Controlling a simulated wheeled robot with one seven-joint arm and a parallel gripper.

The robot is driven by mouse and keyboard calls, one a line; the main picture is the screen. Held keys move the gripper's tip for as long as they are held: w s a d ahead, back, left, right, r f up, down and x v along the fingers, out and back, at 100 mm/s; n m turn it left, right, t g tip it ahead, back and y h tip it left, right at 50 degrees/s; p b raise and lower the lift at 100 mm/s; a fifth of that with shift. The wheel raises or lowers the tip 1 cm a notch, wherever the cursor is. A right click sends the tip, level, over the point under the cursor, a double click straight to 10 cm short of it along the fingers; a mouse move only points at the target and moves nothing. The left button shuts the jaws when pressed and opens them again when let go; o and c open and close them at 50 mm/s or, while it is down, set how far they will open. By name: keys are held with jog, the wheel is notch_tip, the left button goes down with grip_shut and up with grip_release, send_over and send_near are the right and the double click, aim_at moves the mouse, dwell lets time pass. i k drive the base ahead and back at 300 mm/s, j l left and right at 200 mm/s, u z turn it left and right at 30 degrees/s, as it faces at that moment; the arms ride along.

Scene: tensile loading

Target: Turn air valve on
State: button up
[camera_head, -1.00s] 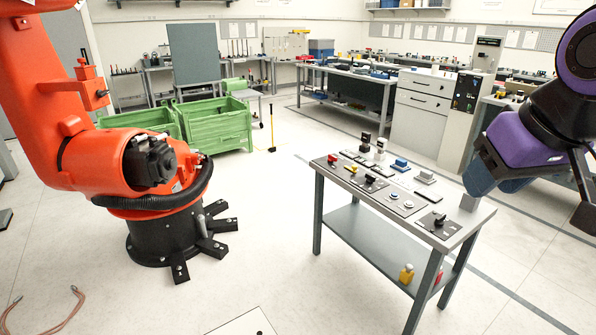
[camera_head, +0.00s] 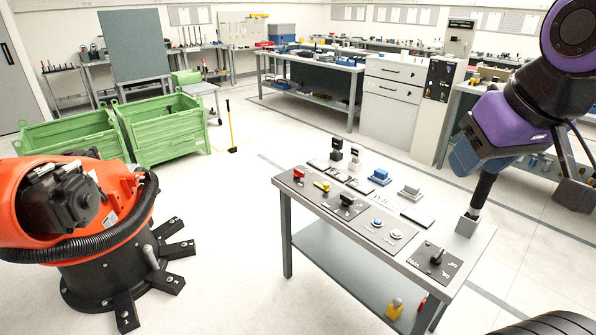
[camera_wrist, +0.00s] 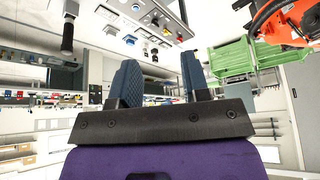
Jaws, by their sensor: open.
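The control table (camera_head: 455,285) carries dark panels with a red knob (camera_head: 298,174), a yellow handle (camera_head: 322,186), a black knob (camera_head: 346,199) and a black lever (camera_head: 437,257) on its own plate. The labels are too small to read, so I cannot tell for certain which control is the air valve. My gripper (camera_head: 463,158) is above and beyond the table's right end, apart from the controls. In the wrist view my gripper (camera_wrist: 159,60) has its two blue fingers apart with nothing between them. The panel controls (camera_wrist: 140,12) appear upside down at the top there.
A black upright handle (camera_head: 482,190) stands in a grey block (camera_head: 467,226) at the table's right corner, close to my gripper. An orange robot arm (camera_head: 80,210) and green crates (camera_head: 165,125) stand left. Floor between is clear.

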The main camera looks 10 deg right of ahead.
aim_at(297, 173)
jog(key=i+j+z, duration=0.15)
jog(key=i+j, duration=0.7)
jog(key=i+j+z, duration=0.1)
jog(key=i+j, duration=0.75)
jog(key=j, duration=0.15)
